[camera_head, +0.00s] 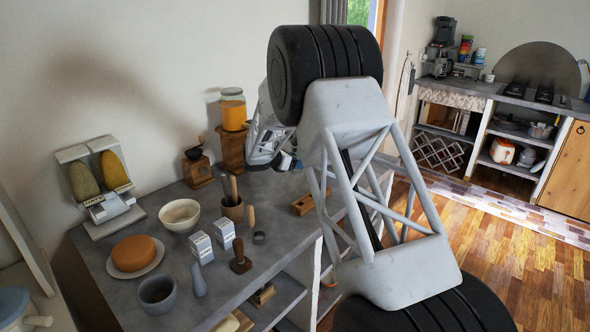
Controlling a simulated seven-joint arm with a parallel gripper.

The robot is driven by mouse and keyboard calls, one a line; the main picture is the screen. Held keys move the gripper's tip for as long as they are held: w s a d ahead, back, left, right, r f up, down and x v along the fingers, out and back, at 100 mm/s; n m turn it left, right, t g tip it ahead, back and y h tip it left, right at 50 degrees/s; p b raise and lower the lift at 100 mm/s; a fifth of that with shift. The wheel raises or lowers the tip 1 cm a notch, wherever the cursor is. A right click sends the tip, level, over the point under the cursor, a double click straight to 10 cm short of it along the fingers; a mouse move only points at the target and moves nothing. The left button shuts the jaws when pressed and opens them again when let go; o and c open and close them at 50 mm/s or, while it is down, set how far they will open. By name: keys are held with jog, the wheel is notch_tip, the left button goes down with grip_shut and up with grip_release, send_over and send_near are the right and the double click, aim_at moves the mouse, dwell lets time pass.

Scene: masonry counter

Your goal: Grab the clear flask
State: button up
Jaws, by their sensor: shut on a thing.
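My gripper (287,161) is at the far right part of the counter, at the end of my white arm, and partly hidden behind it. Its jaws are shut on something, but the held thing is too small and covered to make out. I cannot pick out a clear flask for certain.
The grey counter (262,275) holds a cream bowl (180,214), an orange cake (133,252) on a plate, a grey cup (158,294), two small cartons (202,247), a tool pot (232,209), a wooden grinder (196,168) and a twin dispenser (100,185). A wooden box (304,204) lies near the right edge.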

aim_at(292, 147)
jog(key=shift+r, duration=2.7)
